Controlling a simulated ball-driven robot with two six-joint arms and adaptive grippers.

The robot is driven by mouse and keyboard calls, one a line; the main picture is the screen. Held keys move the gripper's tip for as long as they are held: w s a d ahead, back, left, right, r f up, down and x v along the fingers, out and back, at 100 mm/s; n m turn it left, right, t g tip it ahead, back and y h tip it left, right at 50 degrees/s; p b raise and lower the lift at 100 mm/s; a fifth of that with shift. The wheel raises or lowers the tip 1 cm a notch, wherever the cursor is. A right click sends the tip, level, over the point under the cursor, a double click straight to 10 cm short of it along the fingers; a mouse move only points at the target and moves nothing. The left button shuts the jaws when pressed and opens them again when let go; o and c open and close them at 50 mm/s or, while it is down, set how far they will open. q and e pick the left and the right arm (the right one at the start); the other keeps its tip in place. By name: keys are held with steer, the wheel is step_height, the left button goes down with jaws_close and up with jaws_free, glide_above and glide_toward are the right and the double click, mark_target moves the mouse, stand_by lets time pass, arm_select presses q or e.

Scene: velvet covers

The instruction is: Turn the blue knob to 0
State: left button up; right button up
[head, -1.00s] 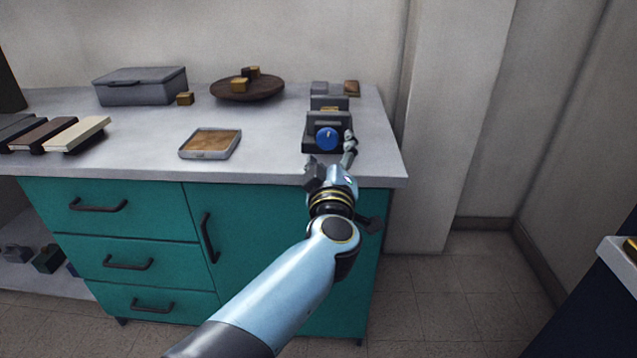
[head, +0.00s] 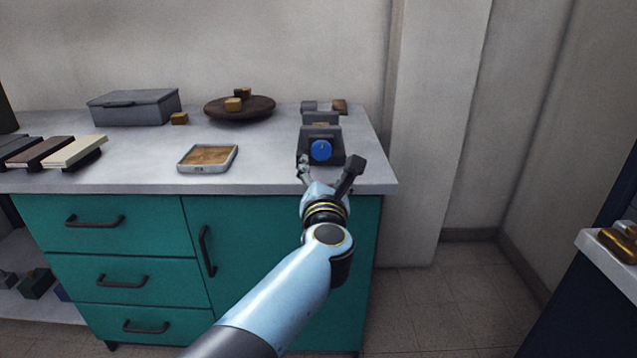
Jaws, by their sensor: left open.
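The blue knob (head: 321,150) is round and sits on the front of a dark grey device (head: 334,133) near the right end of the counter. A small pale mark shows on the knob, but I cannot read its setting or any 0. My left gripper (head: 329,166) is open just in front of the knob, one finger toward its lower left and the other toward its lower right. I cannot tell whether either finger touches it. My right gripper is not in view.
The device stands on a grey counter (head: 260,177) above teal drawers. A shallow tray (head: 207,158) lies to the left. Behind are a grey lidded box (head: 134,107) and a round brown board (head: 239,108) with small blocks. Book-like slabs (head: 75,151) lie far left.

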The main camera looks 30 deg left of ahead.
arm_select(q)
steer(key=n, duration=0.7)
steer(key=shift+s+f, duration=0.3)
steer(key=shift+f, duration=0.05)
